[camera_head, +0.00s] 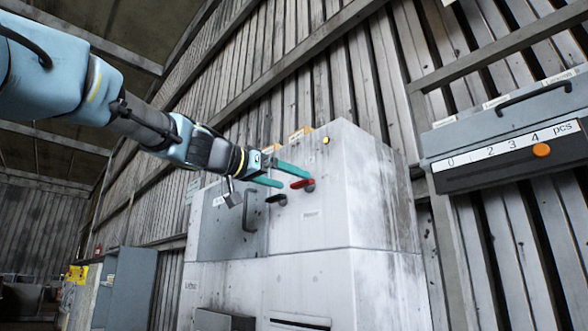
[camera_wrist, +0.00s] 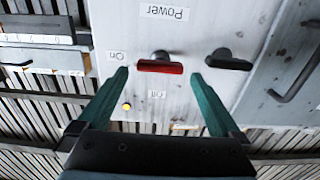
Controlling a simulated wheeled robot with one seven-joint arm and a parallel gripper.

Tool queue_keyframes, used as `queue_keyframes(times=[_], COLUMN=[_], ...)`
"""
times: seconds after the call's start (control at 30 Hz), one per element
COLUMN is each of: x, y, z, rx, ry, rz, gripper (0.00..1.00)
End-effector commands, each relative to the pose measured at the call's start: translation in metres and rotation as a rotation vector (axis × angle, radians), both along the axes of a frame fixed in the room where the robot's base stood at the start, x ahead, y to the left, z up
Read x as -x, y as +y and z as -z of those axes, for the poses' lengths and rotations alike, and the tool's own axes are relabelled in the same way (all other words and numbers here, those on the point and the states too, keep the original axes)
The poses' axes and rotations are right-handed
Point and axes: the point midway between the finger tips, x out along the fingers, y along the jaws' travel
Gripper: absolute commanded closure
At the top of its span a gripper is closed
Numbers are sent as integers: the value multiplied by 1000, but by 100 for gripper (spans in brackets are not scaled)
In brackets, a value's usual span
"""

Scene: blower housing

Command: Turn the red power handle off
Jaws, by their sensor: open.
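The red power handle (camera_head: 303,184) is on the upper front of the grey-white cabinet; it also shows in the wrist view (camera_wrist: 160,67), where its grip lies level across the picture. That view is upside down, with a "Power" label (camera_wrist: 165,12), an "On" label (camera_wrist: 117,57) and a label that seems to read "Off" (camera_wrist: 157,95) around the handle. My gripper (camera_head: 296,179) is open, its teal fingers pointing at the panel. In the wrist view my gripper (camera_wrist: 160,74) has one fingertip on each side of the red handle, apart from it; nothing is held.
A black handle (camera_head: 277,199) sits beside the red one, near a finger; it shows in the wrist view (camera_wrist: 229,60). A yellow light (camera_head: 326,140) is on the cabinet (camera_head: 330,230). A counter box (camera_head: 510,130) is at right.

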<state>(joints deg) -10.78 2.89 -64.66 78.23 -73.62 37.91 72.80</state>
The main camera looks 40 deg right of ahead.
Motion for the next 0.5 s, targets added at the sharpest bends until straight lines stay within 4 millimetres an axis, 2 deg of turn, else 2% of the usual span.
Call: queue_keyframes(times=[0.03, 0.2, 0.5], x=[0, 1, 0], y=[-6, -20, -26], z=[-5, -3, 1], rx=[0, 0, -1], ry=[6, 3, -1], rz=[5, 4, 0], gripper=[0, 0, 0])
